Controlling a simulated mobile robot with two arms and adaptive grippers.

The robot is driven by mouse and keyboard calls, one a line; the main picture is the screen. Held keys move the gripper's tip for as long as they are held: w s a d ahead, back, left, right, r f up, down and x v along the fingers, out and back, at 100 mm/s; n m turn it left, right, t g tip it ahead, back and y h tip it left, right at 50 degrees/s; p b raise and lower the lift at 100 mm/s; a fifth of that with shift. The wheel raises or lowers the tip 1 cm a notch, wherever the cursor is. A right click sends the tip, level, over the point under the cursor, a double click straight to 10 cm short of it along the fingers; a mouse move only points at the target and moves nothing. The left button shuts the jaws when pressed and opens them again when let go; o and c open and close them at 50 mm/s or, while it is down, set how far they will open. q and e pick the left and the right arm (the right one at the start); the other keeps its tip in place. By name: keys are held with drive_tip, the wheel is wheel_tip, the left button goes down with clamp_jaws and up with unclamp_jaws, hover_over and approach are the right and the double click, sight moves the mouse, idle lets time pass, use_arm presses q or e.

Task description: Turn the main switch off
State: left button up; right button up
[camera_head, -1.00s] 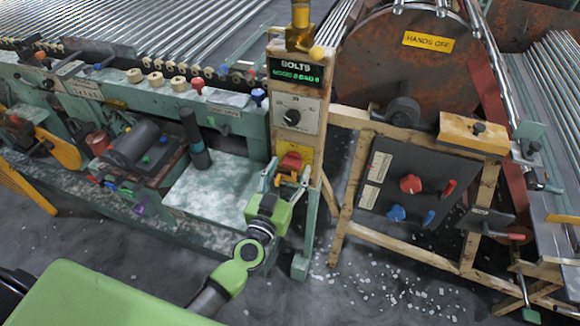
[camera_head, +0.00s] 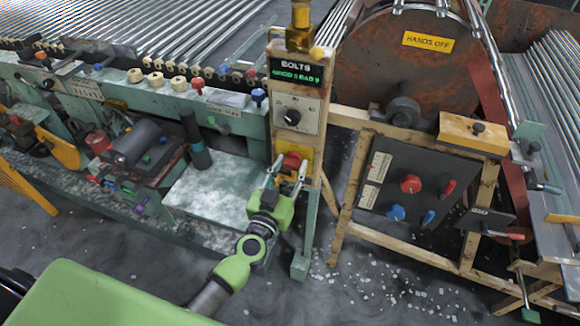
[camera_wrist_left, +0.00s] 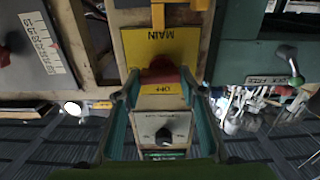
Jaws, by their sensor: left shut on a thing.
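The main switch is a red knob (camera_head: 291,161) on a yellow plate (camera_head: 306,157), low on the wooden control post. In the left wrist view the red knob (camera_wrist_left: 160,72) sits between the words MAIN and OFF on the yellow plate (camera_wrist_left: 172,48). My left gripper (camera_head: 287,172) reaches up to the switch from below. In the left wrist view the fingers of my left gripper (camera_wrist_left: 161,80) stand on both sides of the knob, shut on it. The fingers hide the knob's edges, so its exact setting is unclear. My right gripper is not in view.
A grey dial plate (camera_head: 296,115) and a green BOLTS display (camera_head: 295,72) are above the switch on the post. A dark panel with red and blue knobs (camera_head: 410,184) stands to the right. A pale green bench (camera_head: 215,195) lies to the left. Open floor is below.

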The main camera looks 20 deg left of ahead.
use_arm(q)
drive_tip(key=n+p, duration=0.1)
drive_tip(key=n, duration=0.3)
drive_tip(key=shift+r+n, duration=0.1)
drive_tip(key=shift+n, duration=0.2)
drive_tip(key=n, duration=0.4)
drive_tip(key=shift+a+n, duration=0.15)
drive_tip(key=shift+n, duration=0.15)
drive_tip(key=n, duration=0.4)
drive_tip(key=shift+a, duration=0.1)
drive_tip(key=shift+n+b, duration=0.35)
drive_tip(key=shift+n, duration=1.75)
drive_tip(key=o, duration=1.1)
drive_tip(key=shift+a, duration=0.1)
